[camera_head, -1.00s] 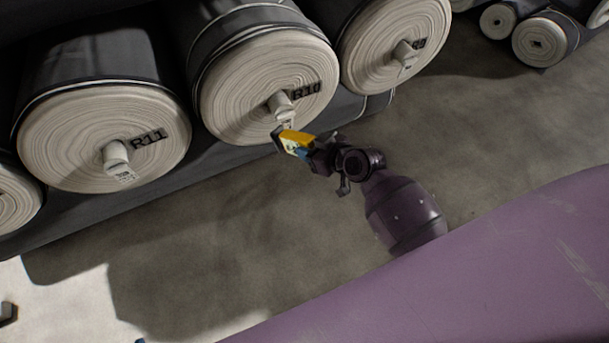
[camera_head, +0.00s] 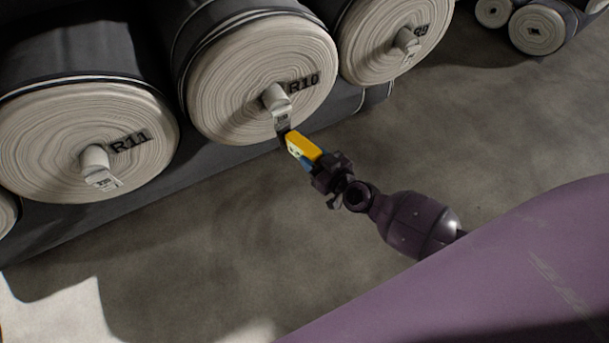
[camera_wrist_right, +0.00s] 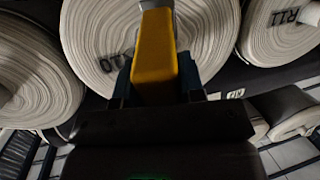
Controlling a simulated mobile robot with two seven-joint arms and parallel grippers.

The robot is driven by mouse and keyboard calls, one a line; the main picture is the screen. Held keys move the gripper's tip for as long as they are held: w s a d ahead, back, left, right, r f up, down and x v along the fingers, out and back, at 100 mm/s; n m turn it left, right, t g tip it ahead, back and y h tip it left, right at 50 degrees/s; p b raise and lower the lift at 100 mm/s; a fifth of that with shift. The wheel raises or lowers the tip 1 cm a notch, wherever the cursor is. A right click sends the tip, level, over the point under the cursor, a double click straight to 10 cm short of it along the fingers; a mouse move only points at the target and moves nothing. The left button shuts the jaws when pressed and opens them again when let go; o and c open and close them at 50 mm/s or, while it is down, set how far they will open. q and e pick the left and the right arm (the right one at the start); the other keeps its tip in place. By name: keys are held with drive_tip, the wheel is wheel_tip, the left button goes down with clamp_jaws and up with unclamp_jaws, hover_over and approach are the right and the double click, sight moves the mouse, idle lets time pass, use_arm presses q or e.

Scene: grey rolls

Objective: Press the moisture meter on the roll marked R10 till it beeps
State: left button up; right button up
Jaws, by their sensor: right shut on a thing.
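The roll marked R10 (camera_head: 225,85) is pale at its coiled end, with dark wrapping behind and a core stub with a hanging tag. The moisture meter (camera_head: 303,146) is yellow with a dark head and a pale face. My right gripper (camera_head: 318,168) is shut on it, its head pointing at R10's lower edge. Whether it touches the roll or tag, I cannot tell. In the right wrist view the yellow meter (camera_wrist_right: 155,60) stands between the fingers, in front of R10's end (camera_wrist_right: 90,28), whose mark shows upside down. My left gripper is not in view.
Roll R11 (camera_head: 70,150) lies left of R10 and roll R9 (camera_head: 375,40) right of it, each with a protruding core stub. More rolls (camera_head: 538,30) lie at the far right. The grey floor (camera_head: 220,240) in front is clear.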

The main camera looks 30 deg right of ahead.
wheel_tip(320, 180, down, 8)
drive_tip(key=a+m+t+h+b, duration=0.2)
drive_tip(key=h+b, duration=0.1)
drive_tip(key=shift+r+m+t+h, duration=0.2)
drive_tip(key=shift+m+t+h, duration=0.1)
drive_tip(key=shift+s, duration=0.1)
drive_tip(key=shift+w+a+f+b, duration=0.1)
drive_tip(key=shift+w+b, duration=0.05)
drive_tip(key=shift+w, duration=1.3)
drive_tip(key=shift+w+a+b, duration=0.1)
drive_tip(key=shift+w+b, duration=0.05)
drive_tip(key=shift+w, duration=1.3)
drive_tip(key=shift+w, duration=0.6)
